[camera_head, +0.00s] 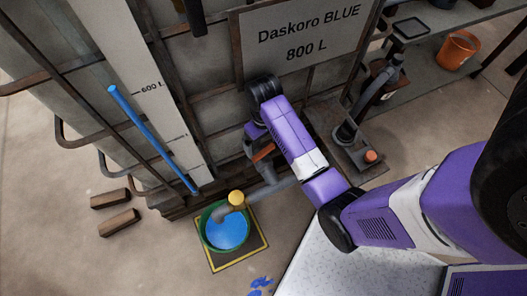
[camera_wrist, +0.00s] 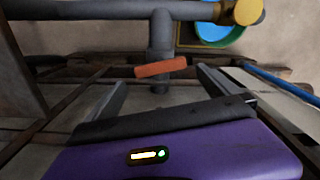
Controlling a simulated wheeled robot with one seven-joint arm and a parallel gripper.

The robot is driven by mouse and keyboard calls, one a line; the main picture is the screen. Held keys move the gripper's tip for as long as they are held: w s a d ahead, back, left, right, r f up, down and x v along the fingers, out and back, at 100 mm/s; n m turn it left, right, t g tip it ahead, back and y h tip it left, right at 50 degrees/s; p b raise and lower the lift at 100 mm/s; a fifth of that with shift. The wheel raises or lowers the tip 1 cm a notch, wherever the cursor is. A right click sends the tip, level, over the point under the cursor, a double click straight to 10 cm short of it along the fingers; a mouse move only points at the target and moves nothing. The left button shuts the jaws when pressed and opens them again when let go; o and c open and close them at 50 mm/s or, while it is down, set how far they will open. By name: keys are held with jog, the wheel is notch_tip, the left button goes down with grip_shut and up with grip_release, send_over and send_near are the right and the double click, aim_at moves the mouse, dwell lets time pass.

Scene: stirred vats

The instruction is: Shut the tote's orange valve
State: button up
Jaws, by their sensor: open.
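The orange valve handle (camera_wrist: 161,67) is a short bar in the wrist view, lying nearly crosswise over a short grey pipe (camera_wrist: 160,38) that joins a longer pipe. In the head view the handle (camera_head: 263,152) shows small, low on the tote's front, partly hidden by my arm. The caged tote (camera_head: 308,29) bears a "Daskoro BLUE 800 L" sign. My gripper (camera_wrist: 162,78) is open, with one finger left and one right of the handle in the picture. It appears empty and apart from the handle; the exact gap is unclear.
A green bucket (camera_head: 205,236) of blue liquid stands under the yellow-capped spout (camera_head: 236,198). Blue spots (camera_head: 261,282) mark the floor nearby. Two brown blocks (camera_head: 118,222) lie left. A dark stand (camera_head: 350,133) is at right. An orange bucket (camera_head: 458,50) sits on a shelf.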

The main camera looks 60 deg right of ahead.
aim_at(264, 152)
notch_tip(264, 152, down, 8)
jog(key=shift+r+b, duration=0.1)
jog(key=shift+b, duration=0.95)
jog(key=c, duration=1.1)
jog(key=shift+r+m+p, duration=0.3)
jog(key=shift+m+p, duration=0.4)
jog(key=shift+p, duration=0.5)
jog(key=shift+f+m+p, duration=0.25)
jog(key=shift+m+p, duration=0.2)
jog(key=shift+m, duration=0.35)
jog(key=o, duration=1.1)
